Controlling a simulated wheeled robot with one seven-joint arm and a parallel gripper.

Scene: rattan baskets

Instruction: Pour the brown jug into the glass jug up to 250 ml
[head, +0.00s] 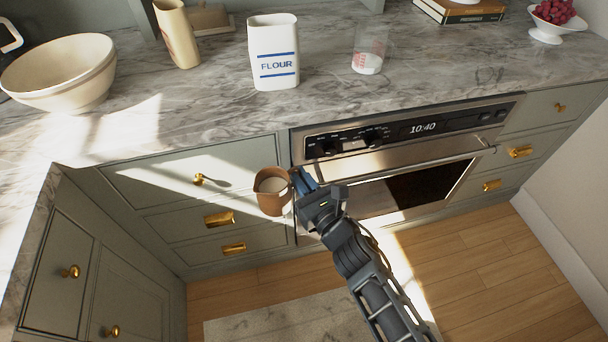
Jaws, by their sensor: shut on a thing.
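The brown jug (271,199) is in the head view, held in the air in front of the drawers, below the counter edge. It looks upright, with white contents showing at its mouth. My gripper (301,184) is shut on its right side, likely at the handle; the fingertips are partly hidden. The glass jug (370,48) stands upright on the marble counter, up and to the right of my gripper. It is clear with red markings, and some white contents lie at its bottom. The level against the markings is too small to read.
A white flour canister (273,52) stands left of the glass jug. A cream bowl (60,74) and a tan vase-like container (178,34) are farther left. A raspberry dish (548,33) and books (458,12) are at right. The oven (400,165) is below the counter (450,70).

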